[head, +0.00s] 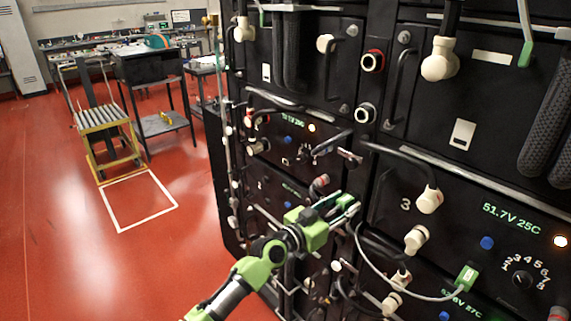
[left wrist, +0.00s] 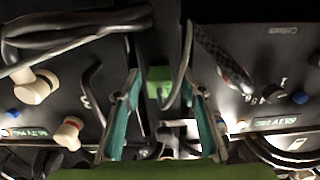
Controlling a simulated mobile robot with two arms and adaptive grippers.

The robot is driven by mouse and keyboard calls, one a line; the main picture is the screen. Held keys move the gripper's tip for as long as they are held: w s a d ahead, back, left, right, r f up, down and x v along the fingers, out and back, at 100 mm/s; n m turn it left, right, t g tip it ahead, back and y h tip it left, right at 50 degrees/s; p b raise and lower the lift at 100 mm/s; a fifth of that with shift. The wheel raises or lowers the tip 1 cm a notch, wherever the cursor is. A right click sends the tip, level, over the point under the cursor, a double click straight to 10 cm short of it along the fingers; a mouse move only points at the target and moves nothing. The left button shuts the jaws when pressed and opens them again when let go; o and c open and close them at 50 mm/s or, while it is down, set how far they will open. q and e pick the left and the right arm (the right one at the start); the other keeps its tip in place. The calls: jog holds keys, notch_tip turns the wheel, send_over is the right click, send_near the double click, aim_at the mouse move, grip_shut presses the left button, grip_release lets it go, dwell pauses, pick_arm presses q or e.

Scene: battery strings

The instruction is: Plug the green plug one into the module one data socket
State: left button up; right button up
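My left gripper (head: 345,203) reaches in front of the battery rack, near its middle upright. In the left wrist view, its two teal fingers (left wrist: 164,95) stand apart, with a green plug (left wrist: 160,84) between their tips. Gaps show on both sides of the plug. A grey cable (head: 378,268) hangs from near the fingertips to another green plug (head: 467,279) at lower right. I cannot read which plug is number one. The upper left module (head: 270,150) has a lit green display, above a module marked 2; its data socket cannot be made out. My right gripper is not in view.
The module marked 3 (head: 405,204) has a dial, a blue knob (head: 487,242) and pale connectors. Black handles, thick cables and pale plugs stick out across the rack (head: 300,60). Red floor (head: 60,250) is open to the left, with a yellow roller cart (head: 105,140) farther back.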

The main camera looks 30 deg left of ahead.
pick_arm(q)
grip_shut()
jog(key=shift+s+a, duration=0.1)
jog(key=shift+s, duration=0.25)
jog(key=shift+s+a, duration=0.15)
jog(key=shift+s, duration=0.3)
jog(key=shift+v, duration=0.8)
jog(key=p+v, duration=0.1)
jog(key=v, duration=0.3)
jog(key=shift+s+a, duration=0.15)
jog(key=shift+s, duration=0.2)
dwell(0.5)
